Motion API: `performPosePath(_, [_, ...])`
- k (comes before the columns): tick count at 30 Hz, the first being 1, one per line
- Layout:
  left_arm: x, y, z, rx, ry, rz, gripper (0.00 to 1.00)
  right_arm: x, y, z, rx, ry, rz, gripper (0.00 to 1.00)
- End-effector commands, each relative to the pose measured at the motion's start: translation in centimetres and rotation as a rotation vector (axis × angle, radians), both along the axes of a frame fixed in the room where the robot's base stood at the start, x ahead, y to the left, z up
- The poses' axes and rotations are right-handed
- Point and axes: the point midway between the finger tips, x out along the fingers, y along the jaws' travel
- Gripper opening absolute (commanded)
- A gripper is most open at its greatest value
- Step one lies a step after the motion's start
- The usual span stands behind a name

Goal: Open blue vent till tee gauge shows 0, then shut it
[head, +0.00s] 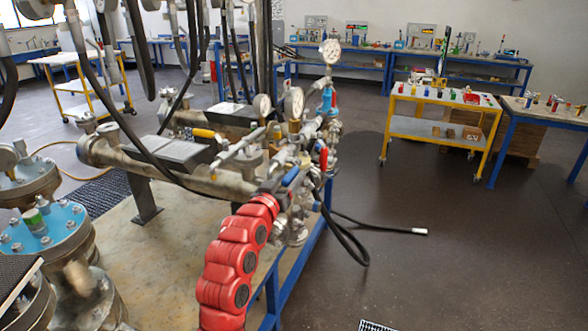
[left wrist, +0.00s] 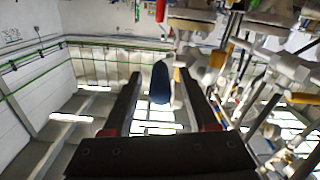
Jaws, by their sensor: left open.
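The blue vent handle (head: 290,176) is on the cluster of valves at the right end of the steel pipework. In the left wrist view the blue handle (left wrist: 160,84) shows as a dark blue rounded lever between my two fingers. My left gripper (left wrist: 159,76) is open, with a gap visible on each side of the handle. In the head view my red left arm reaches up to this cluster, and its fingers are hard to make out. A round gauge (head: 330,51) stands on top of a tee above the valves; its reading is too small to tell. My right gripper is not in view.
A red-handled valve (head: 323,158) sits close right of the blue one. More gauges (head: 294,102) stand just behind. A black hose (head: 352,240) hangs and runs right. A yellow cart (head: 440,128) stands farther off.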

Motion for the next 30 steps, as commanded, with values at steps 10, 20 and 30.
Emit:
performPosePath(10, [3.1, -1.0, 0.0, 0.001, 0.003, -0.001, 0.59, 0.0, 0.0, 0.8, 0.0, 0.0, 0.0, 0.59])
performPosePath(20, [3.3, -1.1, -0.1, 0.001, 0.002, 0.001, 0.59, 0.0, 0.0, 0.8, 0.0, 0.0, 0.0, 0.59])
performPosePath(30, [3.2, -1.2, -0.1, -0.001, 0.003, -0.003, 0.0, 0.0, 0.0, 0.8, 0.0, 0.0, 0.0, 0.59])
